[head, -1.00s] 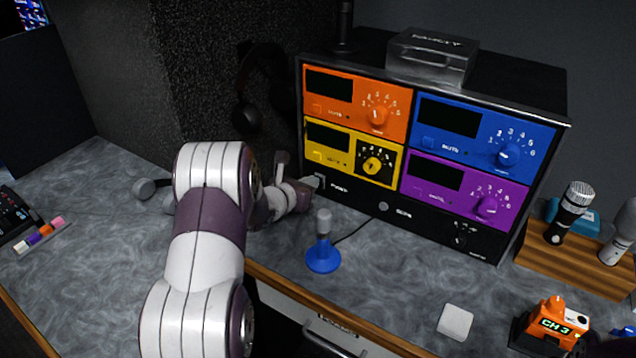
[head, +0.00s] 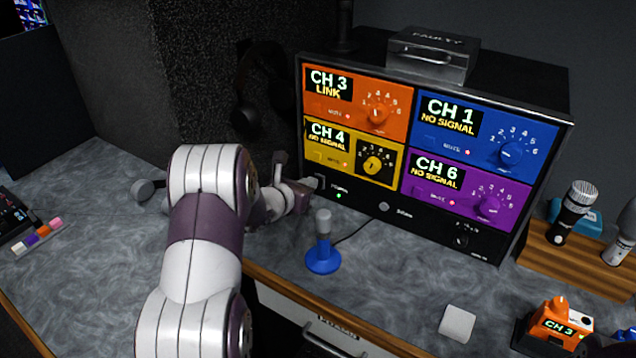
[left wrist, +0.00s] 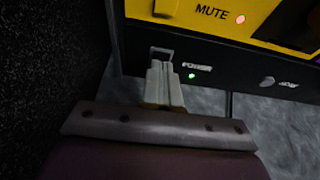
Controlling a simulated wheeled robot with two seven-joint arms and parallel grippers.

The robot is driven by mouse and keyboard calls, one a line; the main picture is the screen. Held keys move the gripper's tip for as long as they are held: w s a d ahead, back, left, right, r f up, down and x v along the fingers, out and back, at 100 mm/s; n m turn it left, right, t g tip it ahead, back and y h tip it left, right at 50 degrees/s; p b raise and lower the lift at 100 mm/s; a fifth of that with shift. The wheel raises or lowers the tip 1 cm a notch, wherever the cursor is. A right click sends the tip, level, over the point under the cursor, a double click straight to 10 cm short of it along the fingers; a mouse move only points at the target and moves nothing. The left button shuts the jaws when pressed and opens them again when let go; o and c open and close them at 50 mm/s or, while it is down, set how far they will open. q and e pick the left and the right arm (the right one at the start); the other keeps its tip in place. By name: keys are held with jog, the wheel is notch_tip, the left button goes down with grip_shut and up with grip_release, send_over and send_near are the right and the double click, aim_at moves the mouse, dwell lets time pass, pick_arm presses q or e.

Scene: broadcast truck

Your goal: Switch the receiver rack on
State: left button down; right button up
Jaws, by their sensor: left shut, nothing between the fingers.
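The receiver rack (head: 384,202) stands at the back of the desk, a black case with orange, blue, yellow and purple modules. Its screens are lit: CH 3 LINK on orange, CH 1, CH 4 and CH 6 with NO SIGNAL. In the left wrist view the green power light (left wrist: 192,76) glows beside the POWER label. The power switch (left wrist: 161,51) shows just beyond my fingertips. My left gripper (head: 314,184) is shut and empty at the rack's lower left corner; it also shows in the left wrist view (left wrist: 160,68). I cannot tell if it touches the switch. My right gripper is not in view.
A clear box marked FAULTY (head: 432,55) sits on top. A wooden holder with microphones (head: 575,262), an orange CH 3 pack (head: 553,322) and a white block (head: 457,322) are at right. Headphones (head: 245,115) hang behind my left arm.

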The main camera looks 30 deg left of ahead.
pick_arm(q)
jog(key=v, duration=0.5)
jog(key=shift+s+r, duration=0.2)
